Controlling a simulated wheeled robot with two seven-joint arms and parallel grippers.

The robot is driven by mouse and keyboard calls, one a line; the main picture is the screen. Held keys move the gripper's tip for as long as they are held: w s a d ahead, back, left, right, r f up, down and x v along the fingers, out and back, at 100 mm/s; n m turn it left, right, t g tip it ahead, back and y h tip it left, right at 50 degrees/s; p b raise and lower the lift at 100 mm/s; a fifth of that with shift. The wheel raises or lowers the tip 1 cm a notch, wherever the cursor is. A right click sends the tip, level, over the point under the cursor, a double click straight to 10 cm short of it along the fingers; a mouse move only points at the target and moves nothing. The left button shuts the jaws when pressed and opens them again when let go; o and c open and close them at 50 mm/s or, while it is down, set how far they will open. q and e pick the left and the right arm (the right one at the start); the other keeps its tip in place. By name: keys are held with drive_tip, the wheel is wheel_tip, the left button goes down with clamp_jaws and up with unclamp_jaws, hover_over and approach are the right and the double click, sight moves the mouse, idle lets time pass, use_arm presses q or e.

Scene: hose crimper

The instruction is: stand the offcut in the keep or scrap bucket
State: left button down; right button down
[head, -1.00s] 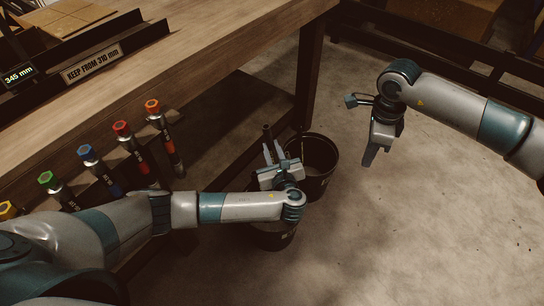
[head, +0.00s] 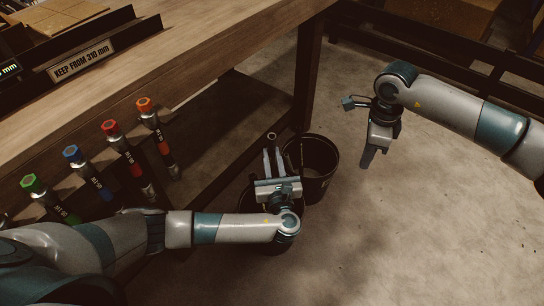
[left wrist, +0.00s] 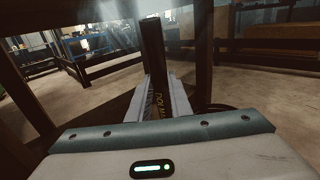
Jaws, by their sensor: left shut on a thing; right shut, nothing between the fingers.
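My left gripper (head: 273,156) is shut on the offcut (head: 271,136), a short dark hose piece. Its open end shows just beyond the fingertips in the head view. A dark bucket (head: 325,185) stands on the floor just right of the left gripper. A second dark bucket (head: 245,200) is mostly hidden beneath the left gripper and forearm. I cannot tell how high the offcut is above the buckets. My right gripper (head: 367,163) is shut and empty, right of the buckets.
The wooden bench (head: 190,65) has a sign (head: 84,61) reading "KEEP FROM 310 mm". Several colour-capped tools (head: 111,130) hang along its front edge. A bench leg (head: 309,75) stands behind the buckets. The floor (head: 430,220) at right is clear.

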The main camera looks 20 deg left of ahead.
sight(271, 163)
use_arm(q)
drive_tip(key=shift+f+b, duration=3.05)
drive_tip(key=shift+b, duration=0.6)
wheel_tip(271, 163, down, 18)
drive_tip(key=b, duration=1)
drive_tip(key=shift+r, duration=0.25)
drive_tip(key=c, duration=1.5)
unclamp_jaws()
drive_tip(key=shift+c, duration=0.2)
drive_tip(key=shift+s, duration=0.1)
drive_tip(key=p+v, duration=0.3)
drive_tip(key=v, duration=1.4)
drive_tip(key=shift+p, duration=0.3)
